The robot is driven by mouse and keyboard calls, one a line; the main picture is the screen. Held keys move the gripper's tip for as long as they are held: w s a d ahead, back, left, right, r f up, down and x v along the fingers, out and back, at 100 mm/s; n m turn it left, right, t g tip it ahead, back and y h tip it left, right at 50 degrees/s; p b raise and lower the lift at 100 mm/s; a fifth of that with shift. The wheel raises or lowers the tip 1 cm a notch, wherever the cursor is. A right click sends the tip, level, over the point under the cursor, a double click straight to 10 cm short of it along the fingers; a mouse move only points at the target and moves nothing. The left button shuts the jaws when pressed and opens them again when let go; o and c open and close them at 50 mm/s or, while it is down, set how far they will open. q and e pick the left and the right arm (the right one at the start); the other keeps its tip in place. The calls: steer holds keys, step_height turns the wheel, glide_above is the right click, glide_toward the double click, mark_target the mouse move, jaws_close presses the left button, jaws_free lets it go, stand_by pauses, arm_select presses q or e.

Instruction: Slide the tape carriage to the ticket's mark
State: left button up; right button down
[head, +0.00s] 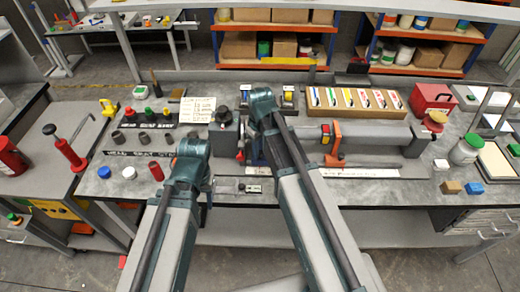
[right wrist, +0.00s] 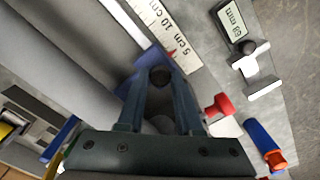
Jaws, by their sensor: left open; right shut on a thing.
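The tape carriage (right wrist: 180,82) is a blue-violet block with a dark knob (right wrist: 160,76) and a red pointer (right wrist: 171,53). The pointer lies on the edge of the white scale (right wrist: 186,56), close to the 5 cm label. My right gripper (right wrist: 159,88) is shut on the knob; in the head view my right arm largely hides the carriage. The ticket (right wrist: 231,19) reads 68 mm and lies beside the scale; it also shows in the head view (head: 253,188). My left gripper (head: 207,188) is open near the bench's front edge, left of the ticket, its fingers hard to make out.
A thick grey cylinder (head: 375,132) lies behind the scale, with an orange clamp (head: 334,155) on it. A white T-shaped piece (right wrist: 255,76) stands near the ticket.

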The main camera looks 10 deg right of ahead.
steer(key=shift+d, duration=0.1)
steer(key=s+d, duration=0.1)
steer(key=d, duration=0.2)
steer(key=s+d, duration=0.1)
steer(key=d, duration=0.5)
steer(key=shift+s+d, duration=0.25)
steer(key=shift+s, duration=0.15)
steer(key=c, duration=0.6)
jaws_free()
steer(key=shift+r, duration=0.1)
step_height(320, 180, up, 14)
steer(key=p, duration=1.3)
steer(key=shift+f+p, duration=0.2)
steer(key=shift+p, duration=0.2)
